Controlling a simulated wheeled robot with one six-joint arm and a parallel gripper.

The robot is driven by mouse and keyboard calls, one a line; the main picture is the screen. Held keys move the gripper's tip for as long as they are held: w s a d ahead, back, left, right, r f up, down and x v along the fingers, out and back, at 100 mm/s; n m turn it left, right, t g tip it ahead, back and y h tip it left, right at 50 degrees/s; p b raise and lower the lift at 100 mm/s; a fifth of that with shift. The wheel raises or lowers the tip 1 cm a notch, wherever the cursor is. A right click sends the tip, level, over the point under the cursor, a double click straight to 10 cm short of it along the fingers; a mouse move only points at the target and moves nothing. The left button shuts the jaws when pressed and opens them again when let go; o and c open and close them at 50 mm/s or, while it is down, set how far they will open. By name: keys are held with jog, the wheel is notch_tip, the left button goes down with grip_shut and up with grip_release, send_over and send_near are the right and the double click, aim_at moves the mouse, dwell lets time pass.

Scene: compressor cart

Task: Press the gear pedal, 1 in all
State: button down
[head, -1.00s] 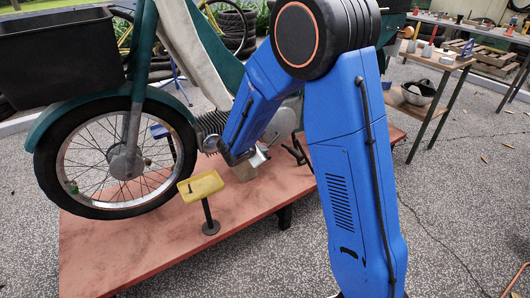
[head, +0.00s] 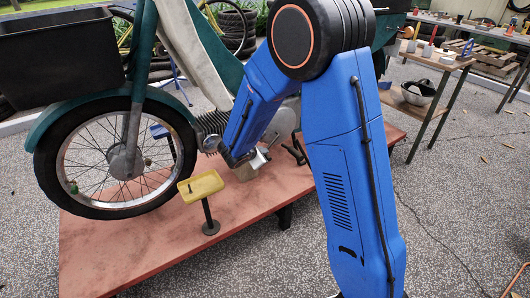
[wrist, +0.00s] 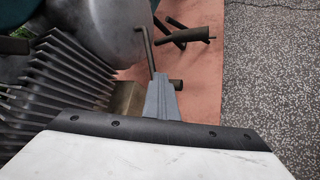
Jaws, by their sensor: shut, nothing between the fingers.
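My gripper (wrist: 161,92) is shut and empty. Its fingertips point at the engine side of the moped. In the head view my gripper (head: 260,158) is beside the engine, above the red platform. In the wrist view a thin bent grey rod (wrist: 148,48) rises just beyond the fingertips; I cannot tell if they touch. A dark lever with a thick round end (wrist: 192,35) lies farther off to the upper right. A short dark peg (wrist: 177,84) shows just right of the fingers. I cannot tell for sure which of these is the gear pedal.
The finned engine cylinder (wrist: 65,75) is close on the left in the wrist view. The moped stands on a red platform (head: 140,245). A yellow-topped stand (head: 201,186) is on the platform, left of my gripper. A wooden side table (head: 435,58) stands at right.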

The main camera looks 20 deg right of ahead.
dwell(0.8)
jog(key=shift+s+a+r, duration=0.1)
jog(key=shift+a+r, duration=0.05)
jog(key=shift+r, duration=0.75)
jog(key=shift+a+r, duration=0.15)
jog(key=shift+r, duration=0.7)
jog(key=shift+s+a+r, duration=0.1)
jog(key=shift+a+r, duration=0.15)
jog(key=shift+r, duration=1)
jog(key=shift+s+a+r, duration=0.1)
jog(key=shift+a+r, duration=0.1)
jog(key=shift+r, duration=1)
